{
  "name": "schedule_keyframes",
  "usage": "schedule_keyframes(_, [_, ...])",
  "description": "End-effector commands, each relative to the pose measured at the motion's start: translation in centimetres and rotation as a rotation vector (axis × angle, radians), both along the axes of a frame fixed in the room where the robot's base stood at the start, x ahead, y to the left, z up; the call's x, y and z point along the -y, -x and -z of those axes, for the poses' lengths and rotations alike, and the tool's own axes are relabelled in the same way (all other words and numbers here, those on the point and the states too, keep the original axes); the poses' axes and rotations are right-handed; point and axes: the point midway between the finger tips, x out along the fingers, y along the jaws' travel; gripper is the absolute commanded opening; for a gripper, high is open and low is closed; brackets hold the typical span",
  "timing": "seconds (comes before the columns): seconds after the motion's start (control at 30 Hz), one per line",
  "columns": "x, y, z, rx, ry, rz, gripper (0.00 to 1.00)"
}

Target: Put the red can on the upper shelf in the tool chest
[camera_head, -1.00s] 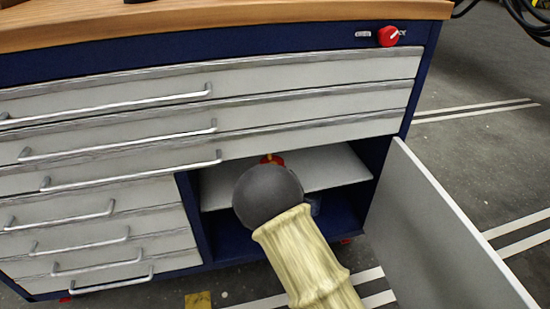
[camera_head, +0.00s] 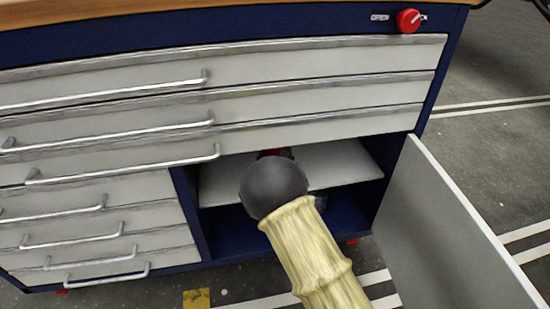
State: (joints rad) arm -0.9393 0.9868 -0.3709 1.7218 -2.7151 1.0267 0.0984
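The tool chest (camera_head: 228,89) is blue with grey drawers, and its lower right compartment stands open. Inside it is a light grey upper shelf (camera_head: 345,165). A small red part, likely the red can (camera_head: 275,152), shows just above the dark round end of my arm, at the level of the upper shelf. Most of it is hidden behind my arm. My arm reaches into the compartment opening from the lower right. My gripper's fingers are hidden behind the dark round end, so I cannot see whether they hold the can or whether it touches the shelf.
The compartment's grey door (camera_head: 450,235) is swung open on the right, close beside my arm. A red knob (camera_head: 408,19) sits at the chest's upper right. Drawer handles stick out on the left. A yellow mark (camera_head: 196,299) lies on the floor in front.

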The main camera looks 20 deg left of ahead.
Motion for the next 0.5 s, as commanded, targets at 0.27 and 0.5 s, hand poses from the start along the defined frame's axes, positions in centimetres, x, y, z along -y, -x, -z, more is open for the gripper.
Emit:
schedule_keyframes(0.27, [-0.4, 0.3, 2.8, 0.002, -0.001, -0.007, 0.34])
schedule_keyframes(0.5, [-0.5, 0.3, 2.6, 0.002, -0.001, -0.008, 0.34])
